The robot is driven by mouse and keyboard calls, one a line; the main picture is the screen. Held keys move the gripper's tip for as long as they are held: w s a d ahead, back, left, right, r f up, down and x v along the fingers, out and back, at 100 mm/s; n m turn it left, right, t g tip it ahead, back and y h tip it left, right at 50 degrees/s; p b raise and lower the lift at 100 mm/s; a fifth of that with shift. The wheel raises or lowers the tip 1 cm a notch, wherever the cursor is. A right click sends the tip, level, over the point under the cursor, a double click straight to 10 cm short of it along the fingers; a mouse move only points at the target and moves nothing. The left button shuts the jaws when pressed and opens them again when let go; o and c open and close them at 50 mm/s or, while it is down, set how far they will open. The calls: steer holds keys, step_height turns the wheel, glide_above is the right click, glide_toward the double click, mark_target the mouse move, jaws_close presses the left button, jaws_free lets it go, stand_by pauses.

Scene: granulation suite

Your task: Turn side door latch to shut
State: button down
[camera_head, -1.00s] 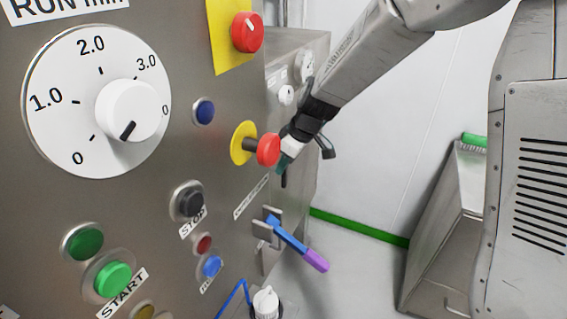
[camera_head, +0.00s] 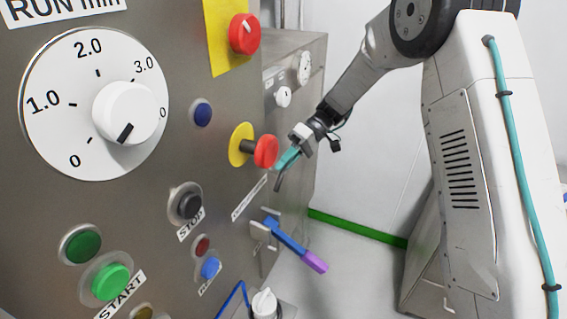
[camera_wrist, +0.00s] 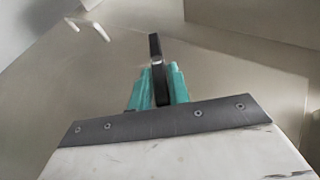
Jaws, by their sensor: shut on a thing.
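A dark bar-shaped handle, which looks like the side door latch (camera_head: 279,183), sticks out near the side of the steel cabinet. My gripper (camera_head: 286,161) has teal fingers and is at the upper part of this handle, just right of a red mushroom button. In the wrist view, my gripper's teal fingers (camera_wrist: 158,86) are shut around the black latch (camera_wrist: 156,52), whose far end shows beyond them. The fingers hide the rest of the latch, and I cannot see where it joins the door.
A red mushroom button (camera_head: 265,151) on a yellow collar is close left of my gripper. A blue and purple lever (camera_head: 296,246) sticks out below. Dials and buttons cover the cabinet front (camera_head: 140,215). White wall and open floor lie to the right.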

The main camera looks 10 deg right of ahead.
steer(key=g+y, duration=0.1)
steer(key=m+g+y, duration=0.1)
steer(key=shift+w+d+f+y, duration=0.2)
steer(key=shift+w+f+y, duration=0.1)
steer(key=shift+w+f, duration=0.1)
steer(key=shift+f+m+g+y, duration=0.2)
steer(key=shift+m+g+y, duration=0.15)
steer(key=shift+g+y, duration=0.3)
steer(key=shift+f+m+g+y, duration=0.2)
steer(key=shift+m+g+y, duration=0.15)
steer(key=shift+g+y, duration=0.3)
steer(key=c, duration=1.3)
jaws_free()
